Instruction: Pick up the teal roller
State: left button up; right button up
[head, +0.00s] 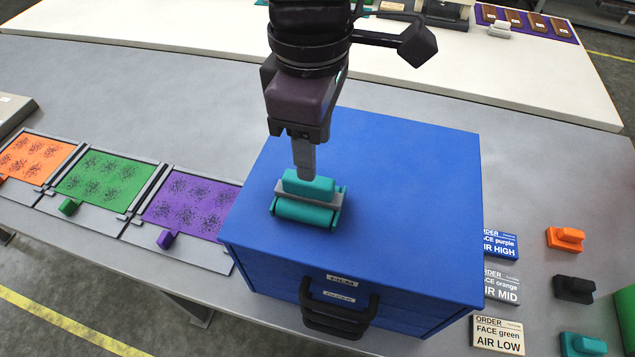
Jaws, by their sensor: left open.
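The teal roller (306,212) lies on top of the blue drawer cabinet (400,170), near its left side. It has a teal grip block above a grey frame and a teal cylinder at the front. My left gripper (306,172) comes down from the top of the head view, pointing down at the grip block. Its jaws are open, though seen nearly edge-on, so one finger shows clearly. The fingertip overlaps the back of the block in the picture; whether it touches cannot be told. My right gripper is not in view.
Orange (32,160), green (102,176) and purple (190,203) speckled panels lie on the left. Order cards (498,335) and orange (566,237), black (574,289) and teal (583,344) handled blocks lie on the right. The cabinet's black handle (337,314) sticks out in front.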

aim_at(309, 194)
pick_arm(q)
jog(key=shift+w+a, duration=0.1)
jog(key=shift+a, duration=0.2)
jog(key=shift+f, duration=0.3)
jog(key=f, duration=0.2)
jog(key=f+p, duration=0.1)
jog(key=f, duration=0.3)
jog(key=shift+s+a+f, duration=0.15)
jog(key=shift+s+f, duration=0.15)
jog(key=shift+f, duration=0.05)
grip_shut()
